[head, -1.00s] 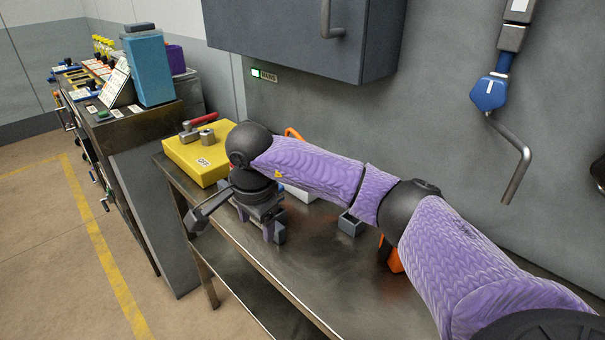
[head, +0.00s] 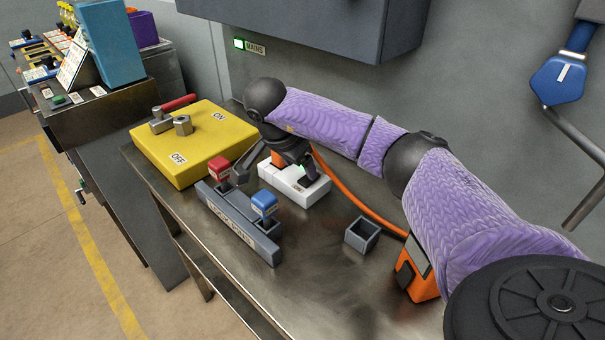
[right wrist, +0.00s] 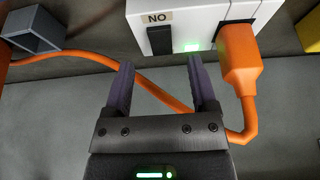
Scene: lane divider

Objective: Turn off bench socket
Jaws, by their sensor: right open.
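The bench socket (head: 318,190) is a white box on the metal bench, partly hidden by my right gripper in the head view. In the right wrist view the socket (right wrist: 197,14) has a black rocker switch (right wrist: 160,41), a green light beside it and a label that reads ON upside down. An orange plug (right wrist: 239,58) sits in its outlet. My right gripper (right wrist: 160,68) is open and empty, with its fingers pointing toward the socket and the switch ahead between them. In the head view the right gripper (head: 303,172) is over the socket. My left gripper is out of view.
A grey rack with red and blue tags (head: 238,222) stands in front of the socket. A yellow ON/OFF box (head: 190,142) with a red-handled lever is to the left. An orange cable (head: 345,187) runs right past a small grey open box (head: 362,235). A grey cabinet hangs above.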

